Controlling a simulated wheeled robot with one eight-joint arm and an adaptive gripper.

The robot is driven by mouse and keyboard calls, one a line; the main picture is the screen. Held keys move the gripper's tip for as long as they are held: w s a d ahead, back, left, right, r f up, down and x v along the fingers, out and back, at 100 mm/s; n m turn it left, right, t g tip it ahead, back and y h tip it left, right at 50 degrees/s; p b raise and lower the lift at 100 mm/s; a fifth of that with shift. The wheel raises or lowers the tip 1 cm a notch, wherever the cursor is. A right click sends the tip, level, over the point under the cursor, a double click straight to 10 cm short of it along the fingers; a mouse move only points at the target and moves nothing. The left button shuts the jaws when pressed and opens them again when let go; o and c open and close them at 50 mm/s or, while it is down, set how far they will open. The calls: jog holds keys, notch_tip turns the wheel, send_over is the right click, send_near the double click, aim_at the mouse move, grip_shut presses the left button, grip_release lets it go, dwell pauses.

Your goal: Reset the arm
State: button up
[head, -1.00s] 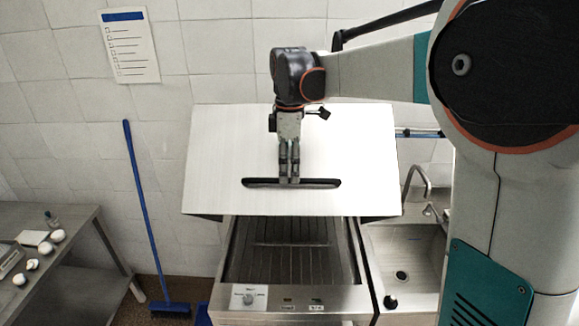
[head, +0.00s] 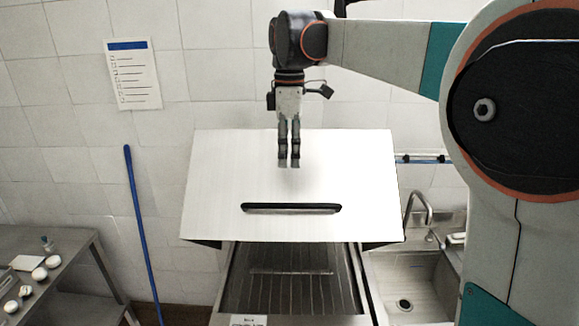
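My gripper (head: 289,163) points down in front of the upper part of a raised white lid (head: 225,180). Its two fingers are close together with a thin gap at most, and nothing shows between them. It is above the lid's dark slot-like handle (head: 290,208) and apart from it. My arm reaches in from the right at the top of the view. The lid stands open over a machine with a dark ribbed interior (head: 290,285).
A sink (head: 405,280) with a curved faucet (head: 418,205) is to the right. A metal table (head: 60,265) with several white round items is at the left. A blue broom handle (head: 143,235) leans on the tiled wall. A paper list (head: 132,75) hangs there.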

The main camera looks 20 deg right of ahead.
jog(key=shift+r, duration=0.25)
jog(key=s+f+m+t+b, duration=0.2)
jog(key=s+f+m+b, duration=0.2)
jog(key=s+f+b, duration=0.3)
jog(key=s+f+m+t+b, duration=0.3)
jog(key=s+f+m+b, duration=0.2)
jog(key=f, duration=1.3)
jog(key=s+f+m+t+b, duration=0.2)
jog(key=s+f+m+b, duration=0.3)
jog(key=s+f+b, duration=0.5)
notch_tip(320, 180, down, 3)
jog(key=s, duration=0.2)
jog(key=shift+s+d+f+t+b, duration=0.15)
jog(key=shift+s+d+t+b, duration=0.15)
jog(key=shift+t, duration=0.1)
